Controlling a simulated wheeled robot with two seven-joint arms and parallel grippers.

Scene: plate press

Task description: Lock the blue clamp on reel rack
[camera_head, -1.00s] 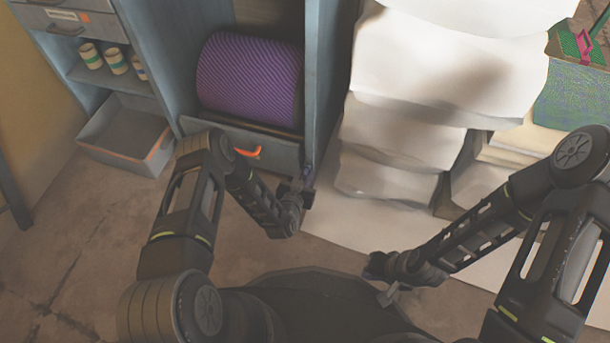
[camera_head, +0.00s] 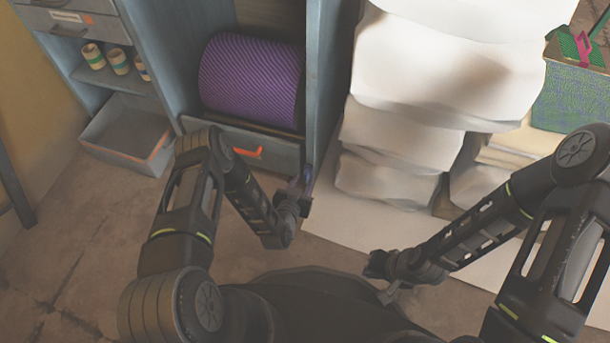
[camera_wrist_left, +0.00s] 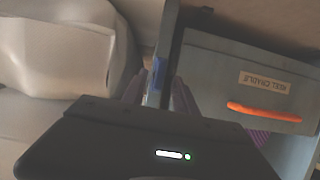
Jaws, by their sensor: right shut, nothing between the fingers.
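The reel rack (camera_head: 322,95) is a grey-blue cabinet with a purple reel (camera_head: 250,80) in it. The small blue clamp (camera_head: 308,178) is at the low front edge of its right side panel. In the left wrist view the blue clamp (camera_wrist_left: 158,72) shows between the fingers of my left gripper (camera_wrist_left: 158,92), which are apart on either side of it. Whether they touch it I cannot tell. In the head view my left gripper (camera_head: 297,192) is beside the clamp and partly covers it. My right gripper (camera_head: 374,264) is shut and empty above the floor.
A drawer front with an orange handle (camera_head: 248,152) is below the reel; the handle also shows in the left wrist view (camera_wrist_left: 264,112). White stacked bundles (camera_head: 385,175) stand right of the rack. A grey bin (camera_head: 128,135) is at left. The floor at lower left is clear.

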